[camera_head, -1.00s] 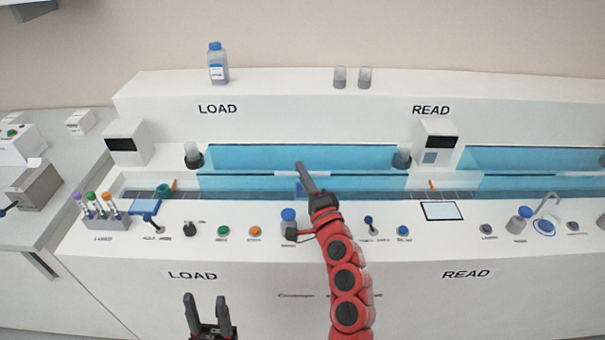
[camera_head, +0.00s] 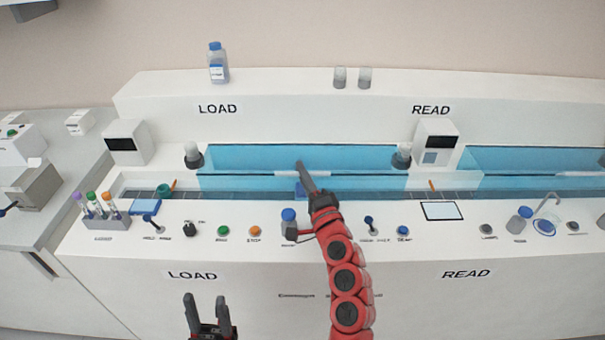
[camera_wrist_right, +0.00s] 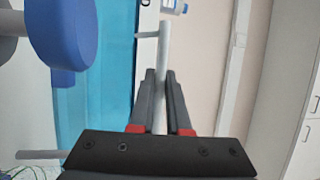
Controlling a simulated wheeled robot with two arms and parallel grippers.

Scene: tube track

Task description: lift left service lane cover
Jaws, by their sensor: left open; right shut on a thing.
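The left service lane cover is a long translucent blue panel (camera_head: 240,158) on the machine, between the LOAD and READ ends. A pale bar handle (camera_head: 287,174) runs along its middle. My right gripper (camera_head: 303,172) reaches over the front counter and is shut on this handle. In the right wrist view the pale handle bar (camera_wrist_right: 164,50) passes between the closed fingers (camera_wrist_right: 160,85), with the blue panel at the left. I cannot tell how far the cover is raised. My left gripper (camera_head: 207,308) is open and empty, low in front of the machine.
A blue-capped bottle (camera_head: 289,222) stands on the counter right beside my right arm. Several buttons and small levers line the counter. A tube rack (camera_head: 107,220) stands at the left. Grey cylinders (camera_head: 193,156) flank the cover. A second blue cover (camera_head: 540,160) lies at the right.

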